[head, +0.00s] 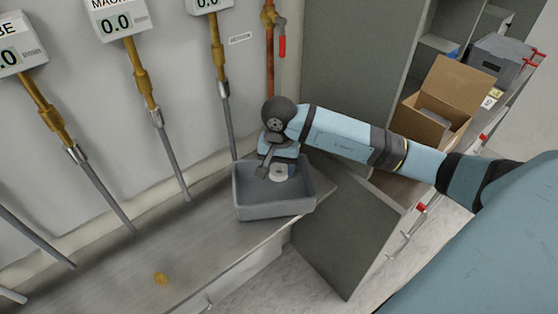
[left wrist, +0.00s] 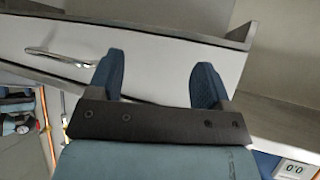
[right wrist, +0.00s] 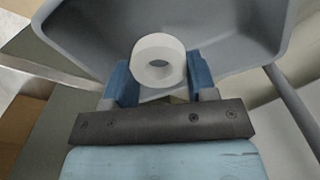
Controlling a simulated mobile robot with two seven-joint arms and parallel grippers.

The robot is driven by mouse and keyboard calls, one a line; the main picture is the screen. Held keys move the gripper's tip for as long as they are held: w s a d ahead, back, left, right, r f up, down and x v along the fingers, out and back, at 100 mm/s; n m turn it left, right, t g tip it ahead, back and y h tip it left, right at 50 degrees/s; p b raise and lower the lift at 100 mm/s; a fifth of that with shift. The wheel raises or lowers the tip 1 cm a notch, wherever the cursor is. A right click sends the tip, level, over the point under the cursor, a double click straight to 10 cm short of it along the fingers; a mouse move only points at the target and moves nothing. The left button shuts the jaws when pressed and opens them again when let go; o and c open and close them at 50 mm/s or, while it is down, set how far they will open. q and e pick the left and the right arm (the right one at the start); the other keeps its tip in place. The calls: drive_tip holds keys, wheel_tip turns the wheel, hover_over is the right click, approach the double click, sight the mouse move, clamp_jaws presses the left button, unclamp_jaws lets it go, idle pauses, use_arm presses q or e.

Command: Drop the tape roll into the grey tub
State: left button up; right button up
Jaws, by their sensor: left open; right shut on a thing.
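The grey tub (head: 274,211) stands on the metal counter below the gauges; it fills the upper part of the right wrist view (right wrist: 225,25). The tape roll (head: 279,172) is a white ring and shows large in the right wrist view (right wrist: 158,60). My right gripper (right wrist: 160,80) is shut on the tape roll, with a blue finger on either side. In the head view, the right gripper (head: 277,165) is over the tub opening, and the roll appears above the tub floor. My left gripper (left wrist: 155,75) is open and empty in the left wrist view, facing a drawer front; it is not seen in the head view.
A small yellow-orange object (head: 160,279) lies on the counter (head: 200,235) left of the tub. Metal pipes (head: 175,165) run down behind it. A grey door panel (head: 345,235) and an open cardboard box (head: 450,95) are to the right. The counter's left part is mostly clear.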

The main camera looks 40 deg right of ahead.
sight(279, 168)
drive_tip(key=shift+f, duration=0.25)
drive_tip(key=o, duration=1)
wheel_tip(279, 168, up, 14)
drive_tip(key=p, duration=0.6)
drive_tip(key=shift+a+f, duration=0.1)
